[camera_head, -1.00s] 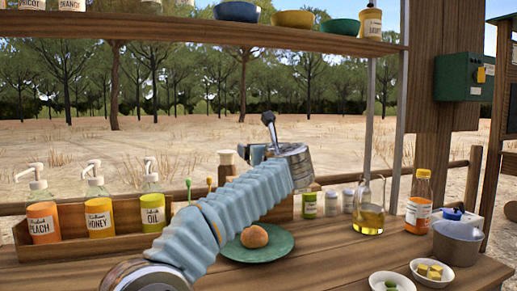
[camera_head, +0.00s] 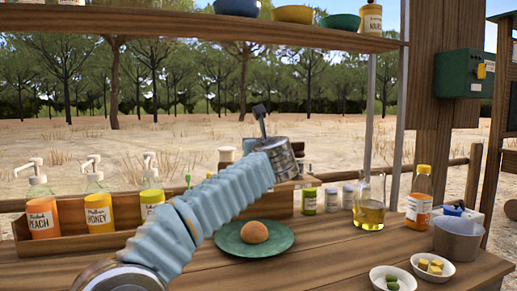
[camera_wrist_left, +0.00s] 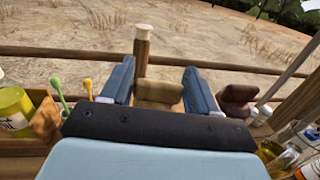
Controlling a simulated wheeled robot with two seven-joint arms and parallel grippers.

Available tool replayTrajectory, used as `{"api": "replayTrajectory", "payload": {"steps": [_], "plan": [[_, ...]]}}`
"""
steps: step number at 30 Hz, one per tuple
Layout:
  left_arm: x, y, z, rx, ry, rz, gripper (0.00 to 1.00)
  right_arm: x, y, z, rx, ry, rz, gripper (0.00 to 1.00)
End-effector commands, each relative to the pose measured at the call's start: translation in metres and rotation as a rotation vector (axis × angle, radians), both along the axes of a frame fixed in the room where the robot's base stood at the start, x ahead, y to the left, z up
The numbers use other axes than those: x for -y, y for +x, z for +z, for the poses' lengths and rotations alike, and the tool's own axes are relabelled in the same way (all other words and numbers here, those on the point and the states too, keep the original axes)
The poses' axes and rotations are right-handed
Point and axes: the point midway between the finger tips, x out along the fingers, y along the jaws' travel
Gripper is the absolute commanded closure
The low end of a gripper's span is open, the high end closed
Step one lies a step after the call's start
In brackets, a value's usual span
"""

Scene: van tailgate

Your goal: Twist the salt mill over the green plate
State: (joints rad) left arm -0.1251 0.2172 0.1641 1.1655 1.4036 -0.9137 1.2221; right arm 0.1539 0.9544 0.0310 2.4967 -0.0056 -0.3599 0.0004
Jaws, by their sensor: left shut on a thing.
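The green plate (camera_head: 228,246) lies on the wooden counter in the head view, with a round orange-brown bun (camera_head: 254,232) on it. My left arm reaches in from the left, its wrist above and behind the plate. Its fingers are hidden there. In the left wrist view my left gripper (camera_wrist_left: 160,78) has its two blue fingers on either side of a light wooden piece, apparently the salt mill (camera_wrist_left: 158,93), and is shut on it. Most of the mill is hidden by the gripper's body. My right gripper is in neither view.
Pump bottles (camera_head: 98,212) stand in a wooden rack at left. An oil carafe (camera_head: 369,212), an orange bottle (camera_head: 418,200) and a metal pot (camera_head: 458,240) stand at right, with small bowls (camera_head: 392,283) in front. A darker wooden piece (camera_wrist_left: 238,98) is right of the fingers.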

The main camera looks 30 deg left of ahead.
Motion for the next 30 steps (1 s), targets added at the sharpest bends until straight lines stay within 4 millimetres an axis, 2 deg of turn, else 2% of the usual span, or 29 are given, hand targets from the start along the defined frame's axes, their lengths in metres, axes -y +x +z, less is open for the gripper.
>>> {"api": "replayTrajectory", "payload": {"steps": [12,30], "plan": [[-0.001,-0.001,0.001,0.001,-0.001,-0.326,0.70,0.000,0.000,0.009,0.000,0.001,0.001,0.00],[0.000,0.000,0.001,0.001,0.001,-0.489,0.70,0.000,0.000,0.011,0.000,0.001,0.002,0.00]]}}
